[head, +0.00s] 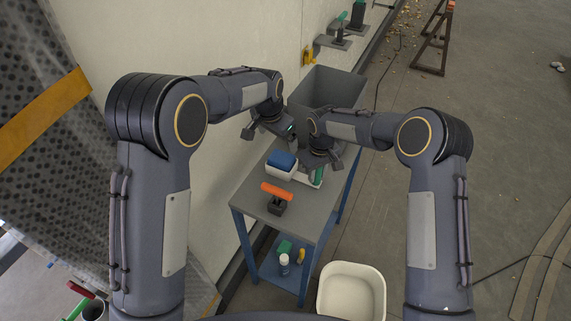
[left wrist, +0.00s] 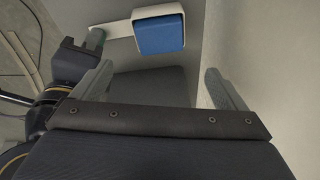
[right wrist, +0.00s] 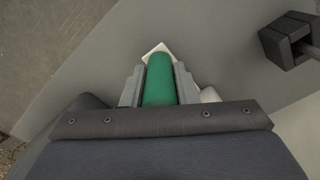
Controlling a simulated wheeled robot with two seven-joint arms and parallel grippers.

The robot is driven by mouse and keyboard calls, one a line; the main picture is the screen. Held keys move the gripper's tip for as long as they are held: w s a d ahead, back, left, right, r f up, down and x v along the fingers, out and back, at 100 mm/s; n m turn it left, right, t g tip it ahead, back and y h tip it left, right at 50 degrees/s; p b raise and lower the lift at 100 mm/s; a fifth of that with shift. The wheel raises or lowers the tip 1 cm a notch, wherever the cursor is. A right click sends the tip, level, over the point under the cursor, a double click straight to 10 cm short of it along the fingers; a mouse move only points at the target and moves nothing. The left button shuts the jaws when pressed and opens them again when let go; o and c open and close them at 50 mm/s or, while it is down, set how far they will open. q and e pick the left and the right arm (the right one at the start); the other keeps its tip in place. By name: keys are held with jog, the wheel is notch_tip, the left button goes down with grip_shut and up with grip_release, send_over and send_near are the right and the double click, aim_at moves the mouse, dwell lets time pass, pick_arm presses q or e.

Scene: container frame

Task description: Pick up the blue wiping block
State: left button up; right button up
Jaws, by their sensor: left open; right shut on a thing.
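The blue wiping block (head: 282,158) sits on a white holder (head: 279,172) on the grey table top. It also shows in the left wrist view (left wrist: 158,30), at the top, beyond my left fingertips. My left gripper (head: 269,137) is open and empty, above and behind the block in the head view. My right gripper (head: 320,167) is shut on a green handle (right wrist: 159,80), to the right of the block. The green handle appears joined to the white holder, but my gripper partly hides the join.
An orange-handled tool (head: 277,191) with a dark base stands on the table's front part. A grey bin (head: 328,88) is at the table's far end. A pale wall is close on the left. A white tub (head: 351,292) stands on the floor; a lower shelf holds small items.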

aim_at(281, 157)
pick_arm(q)
jog(key=f+n, duration=0.1)
jog(key=f, duration=0.2)
jog(key=w+f+n+t, duration=0.1)
jog(key=f, duration=0.3)
jog(key=w+f, duration=0.1)
jog(key=f, duration=0.2)
jog(key=shift+d+f+n+h, duration=0.15)
jog(key=shift+d+n+h, duration=0.15)
jog(key=shift+d+n, duration=0.1)
jog(key=c, duration=1.1)
pick_arm(e)
jog(key=o, duration=1.1)
pick_arm(q)
notch_tip(281, 157, up, 10)
jog(key=shift+r, duration=0.1)
